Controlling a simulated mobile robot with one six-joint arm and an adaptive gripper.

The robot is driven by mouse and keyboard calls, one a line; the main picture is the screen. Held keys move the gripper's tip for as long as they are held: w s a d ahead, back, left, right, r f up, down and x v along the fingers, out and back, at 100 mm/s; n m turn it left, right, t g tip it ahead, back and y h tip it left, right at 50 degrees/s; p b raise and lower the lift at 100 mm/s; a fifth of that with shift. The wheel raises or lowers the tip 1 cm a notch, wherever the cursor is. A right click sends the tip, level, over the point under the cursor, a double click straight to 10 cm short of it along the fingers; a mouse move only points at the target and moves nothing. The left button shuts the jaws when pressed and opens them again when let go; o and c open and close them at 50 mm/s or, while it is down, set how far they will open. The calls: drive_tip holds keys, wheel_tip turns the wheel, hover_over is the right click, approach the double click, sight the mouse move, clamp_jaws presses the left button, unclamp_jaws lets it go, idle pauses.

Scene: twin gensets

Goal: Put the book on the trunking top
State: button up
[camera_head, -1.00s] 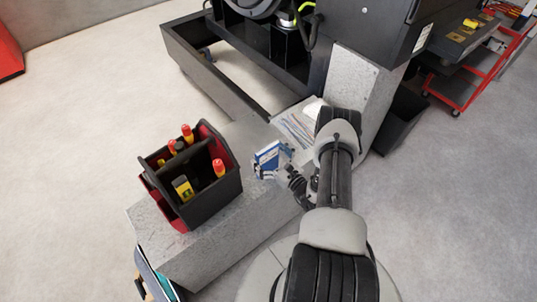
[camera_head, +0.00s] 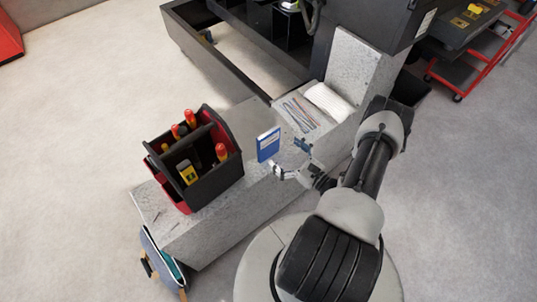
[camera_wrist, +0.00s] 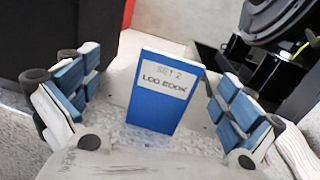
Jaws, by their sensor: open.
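The blue book (camera_head: 268,144) stands upright on the speckled grey trunking top (camera_head: 237,207), to the right of the tool caddy. In the wrist view its front cover (camera_wrist: 153,108) faces me, with a white label reading "LOG BOOK". My gripper (camera_head: 290,159) is open and empty, to the right of the book and apart from it. In the wrist view the two blue-padded fingers (camera_wrist: 155,108) are spread wide, one on each side of the book in the picture.
A black and red tool caddy (camera_head: 205,187) with several tools stands on the trunking left of the book. A tray (camera_head: 306,118) with thin rods and a white roll (camera_head: 328,101) lie behind. A grey upright (camera_head: 352,70) and the dark genset frame (camera_head: 225,75) stand farther back.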

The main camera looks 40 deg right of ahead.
drive_tip(key=w+a+r+n+g+y, duration=0.2)
drive_tip(key=a+r+n+g+y, duration=0.3)
drive_tip(key=a+r+n, duration=0.4)
drive_tip(key=w+a+r+n+g+y, duration=0.2)
drive_tip(key=a+r+n+g+y, duration=0.35)
drive_tip(key=r, duration=0.55)
drive_tip(key=s+a+r+n+g+h, duration=0.6)
drive_tip(key=s+a+r+n+g, duration=0.2)
drive_tip(key=s+a+r+n, duration=0.4)
drive_tip(key=s+d+r+n+t+h, duration=0.3)
drive_tip(key=s+r+n+t+h, duration=0.2)
drive_tip(key=s+r+n+h, duration=0.1)
drive_tip(key=shift+s+d+r+n+h, duration=0.15)
drive_tip(key=shift+s+n+h, duration=0.4)
drive_tip(key=shift+h, duration=0.1)
drive_tip(key=shift+c, duration=0.2)
